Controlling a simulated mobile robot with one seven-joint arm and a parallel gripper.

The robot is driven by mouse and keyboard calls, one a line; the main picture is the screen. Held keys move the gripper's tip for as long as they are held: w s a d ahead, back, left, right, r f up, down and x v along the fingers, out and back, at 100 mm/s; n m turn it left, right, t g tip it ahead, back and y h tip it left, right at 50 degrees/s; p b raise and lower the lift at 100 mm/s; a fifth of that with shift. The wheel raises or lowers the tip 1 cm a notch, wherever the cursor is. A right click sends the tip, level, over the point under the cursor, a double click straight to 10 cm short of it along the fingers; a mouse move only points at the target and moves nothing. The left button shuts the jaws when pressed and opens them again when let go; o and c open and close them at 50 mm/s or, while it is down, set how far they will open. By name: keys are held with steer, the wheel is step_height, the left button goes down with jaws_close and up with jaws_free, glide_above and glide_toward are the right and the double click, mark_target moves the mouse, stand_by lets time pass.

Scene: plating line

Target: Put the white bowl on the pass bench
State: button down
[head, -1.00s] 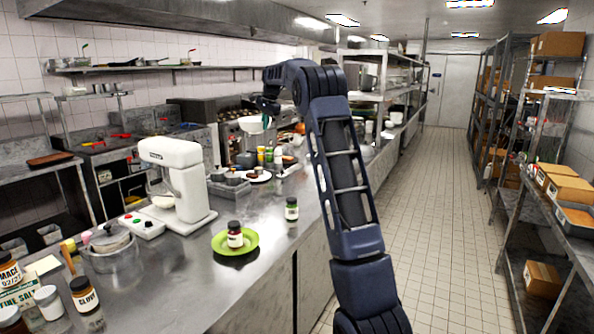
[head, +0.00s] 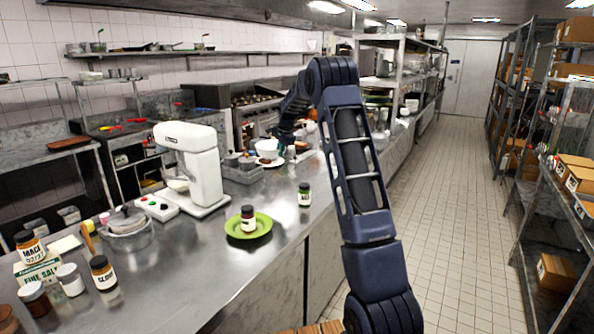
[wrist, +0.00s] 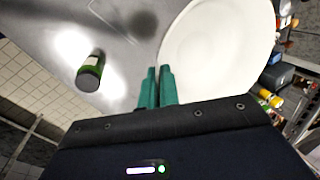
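The white bowl (head: 266,148) is at my gripper (head: 283,142), above the long steel bench (head: 215,275) near its far part. In the wrist view my gripper (wrist: 157,82) has its teal fingers close together at the rim of the white bowl (wrist: 215,45), which fills the upper right. The fingers appear shut on the rim. In the head view the fingertips are small and partly hidden by my arm. I cannot tell whether the bowl's base touches anything below it.
A white plate with food (head: 271,163) lies under or beside the bowl. A green-labelled jar (head: 304,194) stands nearer, also in the wrist view (wrist: 90,73). A lime plate (head: 262,226) holds another jar. A white mixer (head: 195,160) stands left. Steel between them is clear.

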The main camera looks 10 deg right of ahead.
step_height(320, 180, down, 19)
steer(key=shift+r, duration=0.2)
stand_by(0.4)
steer(key=shift+f, duration=0.1)
steer(key=c, duration=1.6)
jaws_free()
steer(key=shift+c, duration=0.2)
